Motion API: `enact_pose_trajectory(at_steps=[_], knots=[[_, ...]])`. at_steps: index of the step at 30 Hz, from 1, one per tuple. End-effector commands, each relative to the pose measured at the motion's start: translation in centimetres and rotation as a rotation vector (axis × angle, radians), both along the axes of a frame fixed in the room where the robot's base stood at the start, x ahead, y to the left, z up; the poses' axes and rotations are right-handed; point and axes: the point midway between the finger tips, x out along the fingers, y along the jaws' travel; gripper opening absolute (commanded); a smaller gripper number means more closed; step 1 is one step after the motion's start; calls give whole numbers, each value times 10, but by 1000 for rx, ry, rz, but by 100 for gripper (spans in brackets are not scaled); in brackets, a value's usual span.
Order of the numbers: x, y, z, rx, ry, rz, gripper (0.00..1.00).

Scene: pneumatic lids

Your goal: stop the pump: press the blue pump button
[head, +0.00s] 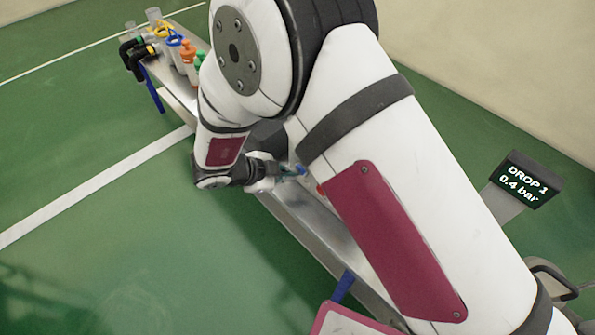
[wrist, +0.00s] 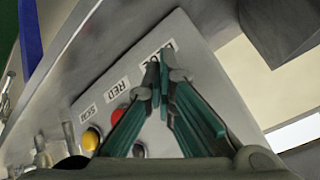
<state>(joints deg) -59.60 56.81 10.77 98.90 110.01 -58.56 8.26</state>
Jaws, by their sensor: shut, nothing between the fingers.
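No blue button shows in the wrist view; the fingers cover part of the panel.
A red button (wrist: 117,116) and a yellow button (wrist: 91,138) sit left of the fingers. A display (head: 526,184) reads "DROP 1 0.4 bar". Several colored items (head: 176,43) stand at the bench's far end. Green floor left of the bench (head: 318,230) is clear.

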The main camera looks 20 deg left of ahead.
Motion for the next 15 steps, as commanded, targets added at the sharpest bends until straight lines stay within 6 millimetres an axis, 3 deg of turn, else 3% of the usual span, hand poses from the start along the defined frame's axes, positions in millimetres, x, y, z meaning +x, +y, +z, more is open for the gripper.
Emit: enact_pose_trajectory(at_steps=[15], knots=[[8, -5, 1, -3, -5, -5, 0]])
